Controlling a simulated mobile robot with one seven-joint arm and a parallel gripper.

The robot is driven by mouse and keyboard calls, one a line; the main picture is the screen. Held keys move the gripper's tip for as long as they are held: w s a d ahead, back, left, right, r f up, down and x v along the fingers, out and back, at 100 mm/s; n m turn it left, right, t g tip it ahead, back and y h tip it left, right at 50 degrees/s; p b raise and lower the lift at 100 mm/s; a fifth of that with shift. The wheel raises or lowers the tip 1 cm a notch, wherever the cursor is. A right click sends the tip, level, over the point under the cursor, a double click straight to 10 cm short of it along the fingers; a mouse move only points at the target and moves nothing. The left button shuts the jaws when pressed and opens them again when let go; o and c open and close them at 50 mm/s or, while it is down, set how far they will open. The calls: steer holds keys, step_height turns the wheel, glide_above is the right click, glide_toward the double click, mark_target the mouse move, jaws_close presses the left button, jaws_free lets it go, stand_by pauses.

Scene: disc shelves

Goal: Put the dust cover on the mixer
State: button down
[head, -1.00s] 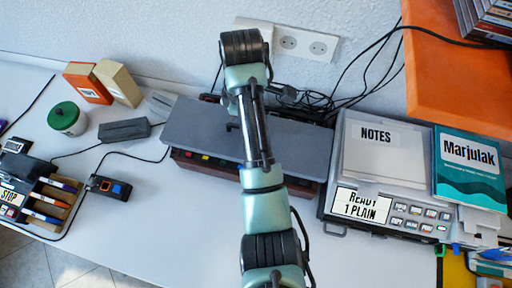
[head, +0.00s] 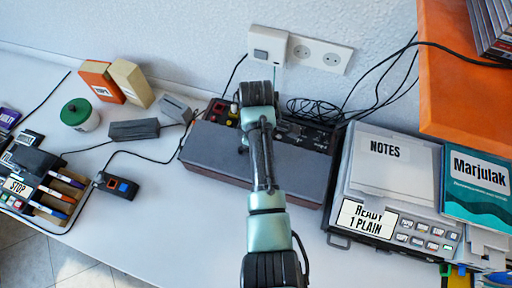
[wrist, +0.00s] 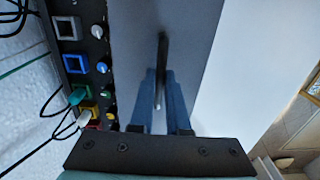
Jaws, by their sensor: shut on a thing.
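The dust cover (head: 220,153) is a flat grey panel lying over the front part of the mixer (head: 325,138). A back strip of the mixer with knobs and coloured buttons is uncovered; it also shows along the left in the wrist view (wrist: 85,65). My gripper (wrist: 158,97) has its blue fingers shut on the thin dark handle upright on the cover (wrist: 200,40). In the head view my arm hides the middle of the cover and most of the gripper. I cannot tell whether the cover touches the mixer.
A grey device with a NOTES sheet (head: 385,160) and a READY label stands close on the right. An orange shelf (head: 465,95) overhangs the back right. Cables (head: 320,110) lie behind the mixer. A dark grey block (head: 133,130) and small switch box (head: 122,187) lie left.

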steer(key=c, duration=0.9)
jaws_free()
step_height(320, 180, up, 12)
steer(key=p, duration=0.2)
